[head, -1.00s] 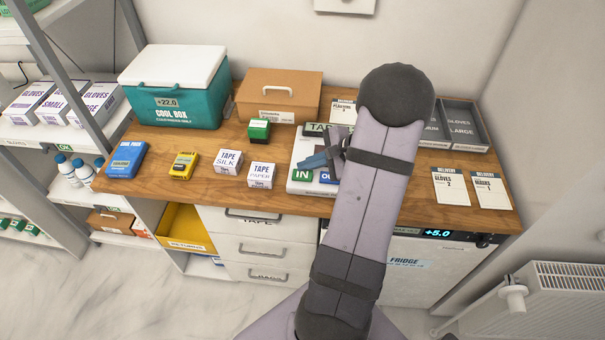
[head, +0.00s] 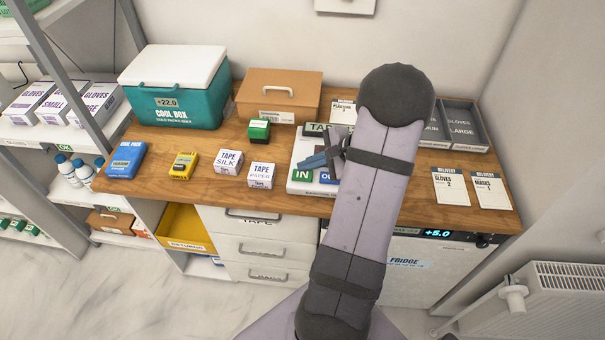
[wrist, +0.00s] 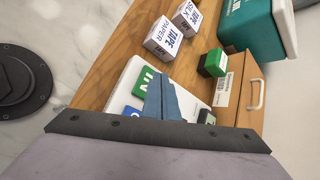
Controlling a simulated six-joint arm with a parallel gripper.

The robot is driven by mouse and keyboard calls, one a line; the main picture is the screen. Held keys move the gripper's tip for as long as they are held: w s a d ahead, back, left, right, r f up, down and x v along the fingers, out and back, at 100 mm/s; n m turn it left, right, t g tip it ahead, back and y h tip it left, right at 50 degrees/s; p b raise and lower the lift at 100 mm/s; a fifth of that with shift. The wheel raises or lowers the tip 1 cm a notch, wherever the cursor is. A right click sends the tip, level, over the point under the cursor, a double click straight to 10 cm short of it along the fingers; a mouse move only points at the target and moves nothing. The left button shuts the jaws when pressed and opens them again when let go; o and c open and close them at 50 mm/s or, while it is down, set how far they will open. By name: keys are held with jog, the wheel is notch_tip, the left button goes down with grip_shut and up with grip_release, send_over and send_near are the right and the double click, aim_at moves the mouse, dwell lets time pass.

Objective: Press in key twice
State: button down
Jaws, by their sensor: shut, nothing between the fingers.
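The green IN key (head: 302,175) is on a white panel (head: 299,188) on the wooden worktop. In the wrist view the IN key (wrist: 146,80) shows beside my fingertips. A blue key (head: 326,178), partly hidden by my arm, sits to its right; only a corner of it (wrist: 131,111) shows in the wrist view. My gripper (head: 308,162) has its blue fingers shut and empty, with the tips close above or at the far edge of the IN key. In the wrist view my gripper (wrist: 157,78) overlaps the key's edge. I cannot tell whether it touches.
A green-topped stamp-like block (head: 259,130) and a brown box (head: 279,95) stand behind. Two tape boxes (head: 229,162) are left of the panel. A cool box (head: 175,85) is at the back left. Delivery cards (head: 451,186) lie at the right. The worktop's front edge is near the panel.

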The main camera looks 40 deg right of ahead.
aim_at(307, 176)
jog(key=shift+f+b, duration=1)
jog(key=shift+b, duration=0.05)
dwell(1.2)
jog(key=shift+r, duration=0.15)
jog(key=shift+r+p, duration=0.7)
jog(key=shift+r, duration=0.15)
jog(key=shift+r, duration=0.1)
jog(key=shift+r+p, duration=1.85)
jog(key=shift+r, duration=0.6)
jog(key=shift+f, duration=0.1)
